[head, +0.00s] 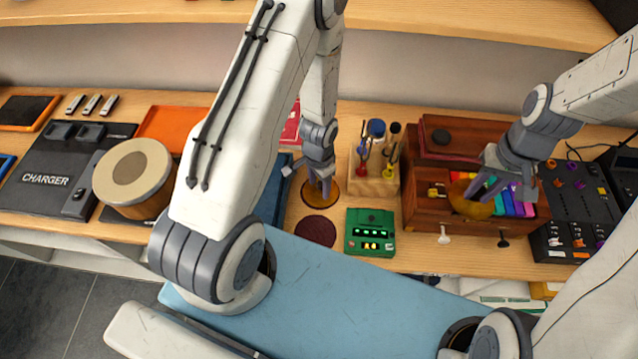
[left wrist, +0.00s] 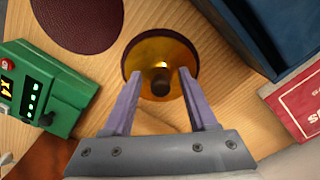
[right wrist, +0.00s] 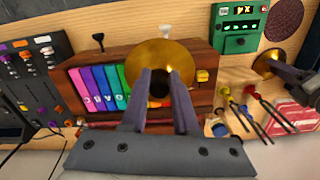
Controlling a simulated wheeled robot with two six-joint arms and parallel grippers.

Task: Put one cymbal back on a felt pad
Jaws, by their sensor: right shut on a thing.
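One brass cymbal (head: 468,203) hangs from my right gripper (head: 479,187), in front of and over the wooden box with coloured bars. In the right wrist view my gripper is shut on the dark knob at the centre of this cymbal (right wrist: 160,55). A second cymbal (left wrist: 150,54) lies on the table with a dark rim showing around it, which may be a pad under it. My left gripper (left wrist: 160,74) is open above this cymbal, its fingers on either side of the knob. A bare round maroon felt pad (head: 318,231) lies just in front of it.
A green device (head: 370,232) stands right of the bare pad. A wooden tool holder (head: 374,184) stands behind it. The wooden box (head: 424,212) with coloured bars is below the held cymbal. A drum (head: 133,178) and charger stand left. A blue box (left wrist: 256,35) is close to my left gripper.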

